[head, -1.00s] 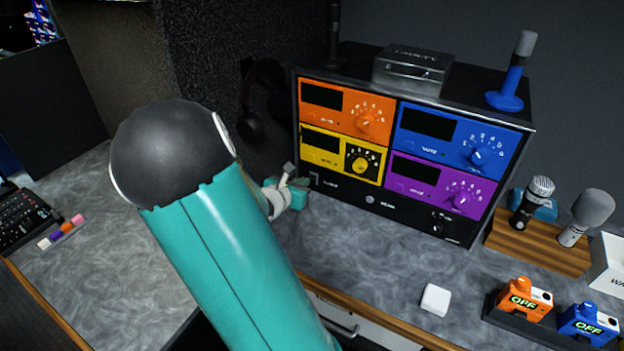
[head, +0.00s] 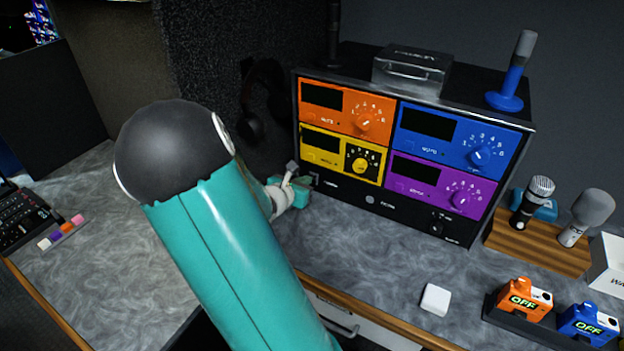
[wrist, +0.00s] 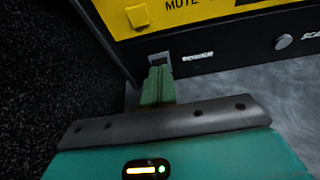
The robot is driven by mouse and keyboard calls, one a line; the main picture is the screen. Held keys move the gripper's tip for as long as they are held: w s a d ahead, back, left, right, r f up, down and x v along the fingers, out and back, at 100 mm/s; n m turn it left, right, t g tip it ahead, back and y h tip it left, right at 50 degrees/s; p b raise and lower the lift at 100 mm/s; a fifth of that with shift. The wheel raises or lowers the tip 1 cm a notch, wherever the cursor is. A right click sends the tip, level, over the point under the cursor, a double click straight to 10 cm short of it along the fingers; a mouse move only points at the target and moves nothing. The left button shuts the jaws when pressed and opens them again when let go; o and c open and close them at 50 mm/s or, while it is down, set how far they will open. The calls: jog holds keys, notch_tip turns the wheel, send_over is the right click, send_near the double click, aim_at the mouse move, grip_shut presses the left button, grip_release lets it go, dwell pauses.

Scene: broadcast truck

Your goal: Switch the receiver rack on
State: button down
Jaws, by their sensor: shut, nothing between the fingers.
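The receiver rack (head: 410,210) stands on the counter with orange, blue, yellow and purple modules; their displays are dark. At its lower left is the power switch (wrist: 160,62), a small rocker beside the word POWER in the wrist view. My gripper (wrist: 157,72) is shut and empty, its fingertips right at the lower part of the switch; I cannot tell whether they touch it. The fingers hide part of the switch. In the head view my gripper (head: 308,184) is at the rack's lower left corner.
A scan button (wrist: 283,42) is right of the switch. A dark textured wall (wrist: 50,70) is close on the left. A wooden microphone stand (head: 535,247), a white block (head: 435,299) and bodypacks reading OFF (head: 524,298) are on the right.

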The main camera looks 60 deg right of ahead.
jog(key=shift+d+f, duration=0.25)
jog(key=shift+d, duration=0.35)
dwell(0.4)
jog(key=shift+w, duration=0.1)
jog(key=v, duration=0.7)
dwell(0.4)
dwell(0.4)
jog(key=s+a+r+m+t+y, duration=0.1)
jog(key=a+r+m+y, duration=0.3)
jog(key=a, duration=0.8)
jog(key=s+a+r+m+t+y, duration=0.2)
jog(key=a+r+m+y, duration=0.3)
jog(key=a+m, duration=0.3)
jog(key=s+a+r+m+t+y, duration=0.1)
jog(key=s+a+r+m+y, duration=0.3)
jog(key=a, duration=1.2)
jog(key=r+m+y, duration=0.1)
jog(key=m, duration=0.2)
jog(key=shift+a, duration=0.25)
